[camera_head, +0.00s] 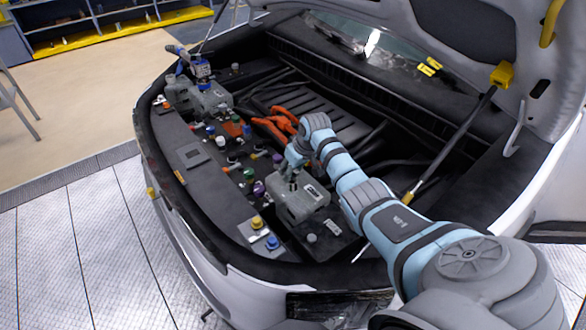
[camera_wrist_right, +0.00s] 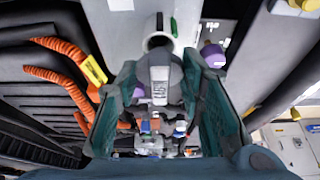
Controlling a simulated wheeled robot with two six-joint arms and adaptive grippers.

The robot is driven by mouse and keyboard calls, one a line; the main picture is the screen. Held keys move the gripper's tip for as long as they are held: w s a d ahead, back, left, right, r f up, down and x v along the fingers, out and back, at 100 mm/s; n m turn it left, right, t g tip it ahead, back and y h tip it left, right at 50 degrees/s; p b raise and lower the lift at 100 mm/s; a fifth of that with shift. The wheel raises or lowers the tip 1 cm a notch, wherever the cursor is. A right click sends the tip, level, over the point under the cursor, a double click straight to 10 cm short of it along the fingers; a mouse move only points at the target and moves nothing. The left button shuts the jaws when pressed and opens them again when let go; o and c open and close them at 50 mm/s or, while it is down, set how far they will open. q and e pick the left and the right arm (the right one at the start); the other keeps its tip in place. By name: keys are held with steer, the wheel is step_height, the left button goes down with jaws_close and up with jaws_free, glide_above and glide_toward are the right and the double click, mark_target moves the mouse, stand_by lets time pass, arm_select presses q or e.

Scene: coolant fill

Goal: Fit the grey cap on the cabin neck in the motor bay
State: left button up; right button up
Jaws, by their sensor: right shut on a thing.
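My right gripper (camera_head: 293,176) is over the nearer grey tank (camera_head: 300,205) in the motor bay. In the right wrist view my right gripper (camera_wrist_right: 158,98) is shut on a grey cap (camera_wrist_right: 160,84) with a pale mark on it. An open round neck (camera_wrist_right: 158,42) with a pale rim and dark inside shows on the grey tank just beyond the cap. The cap overlaps the neck's edge in this view; I cannot tell whether they touch. In the head view the gripper hides the cap and neck. My left gripper is not in view.
A purple cap (camera_head: 259,188) stands beside the tank. Several coloured caps line the front panel. Orange cables (camera_head: 277,125) run behind the gripper. A second grey tank (camera_head: 211,100) stands at the far left of the bay. A hood strut (camera_head: 455,140) rises at right.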

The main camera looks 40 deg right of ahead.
steer(key=shift+p, duration=0.3)
stand_by(0.6)
steer(key=shift+p, duration=0.3)
steer(key=shift+f+b, duration=1)
steer(key=shift+f, duration=0.5)
steer(key=o, duration=1.1)
steer(key=shift+r, duration=0.1)
